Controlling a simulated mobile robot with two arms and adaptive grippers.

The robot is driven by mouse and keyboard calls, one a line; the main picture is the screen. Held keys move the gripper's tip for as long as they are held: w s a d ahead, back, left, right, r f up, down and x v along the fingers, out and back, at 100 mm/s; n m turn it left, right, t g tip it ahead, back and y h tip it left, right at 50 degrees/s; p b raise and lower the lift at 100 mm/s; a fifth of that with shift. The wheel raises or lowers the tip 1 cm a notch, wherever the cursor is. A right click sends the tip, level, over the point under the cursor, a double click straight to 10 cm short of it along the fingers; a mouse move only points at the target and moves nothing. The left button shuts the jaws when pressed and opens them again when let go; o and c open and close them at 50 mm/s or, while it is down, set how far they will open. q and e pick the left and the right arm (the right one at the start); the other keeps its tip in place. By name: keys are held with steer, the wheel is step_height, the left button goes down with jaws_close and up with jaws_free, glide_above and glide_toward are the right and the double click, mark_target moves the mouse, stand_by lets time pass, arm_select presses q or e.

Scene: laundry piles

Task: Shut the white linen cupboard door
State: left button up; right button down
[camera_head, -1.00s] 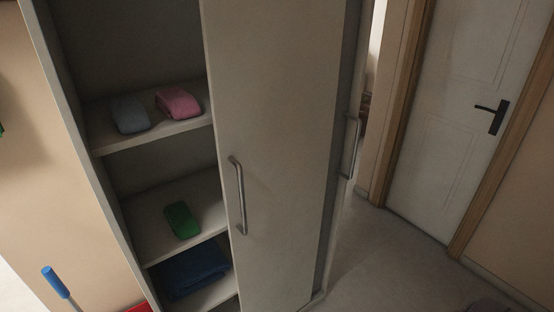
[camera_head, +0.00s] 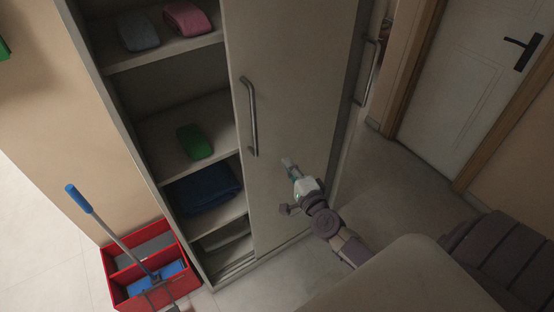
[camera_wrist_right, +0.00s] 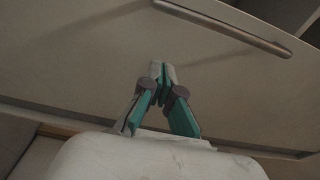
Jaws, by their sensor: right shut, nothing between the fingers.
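The white linen cupboard stands open on its left half. Its door (camera_head: 295,85) covers the right half and looks like a sliding panel. A vertical metal bar handle (camera_head: 249,115) sits near the door's left edge; the handle also shows at the top of the right wrist view (camera_wrist_right: 225,25). My right gripper (camera_head: 287,162) is shut and empty, in front of the door, below and right of the handle. In the wrist view the fingertips (camera_wrist_right: 162,67) point at the door panel, apart from the handle. I cannot tell whether they touch the panel. My left gripper is not in view.
Open shelves hold a grey cloth (camera_head: 138,32), a pink cloth (camera_head: 187,18), a green cloth (camera_head: 194,142) and a blue cloth (camera_head: 205,188). A second handle (camera_head: 367,72) is at the right.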

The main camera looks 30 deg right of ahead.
steer(key=w+a+p, duration=0.1)
steer(key=w+a, duration=0.2)
steer(key=w, duration=0.5)
steer(key=shift+f, duration=0.15)
steer(key=shift+w, duration=0.15)
steer(key=shift+p, duration=0.3)
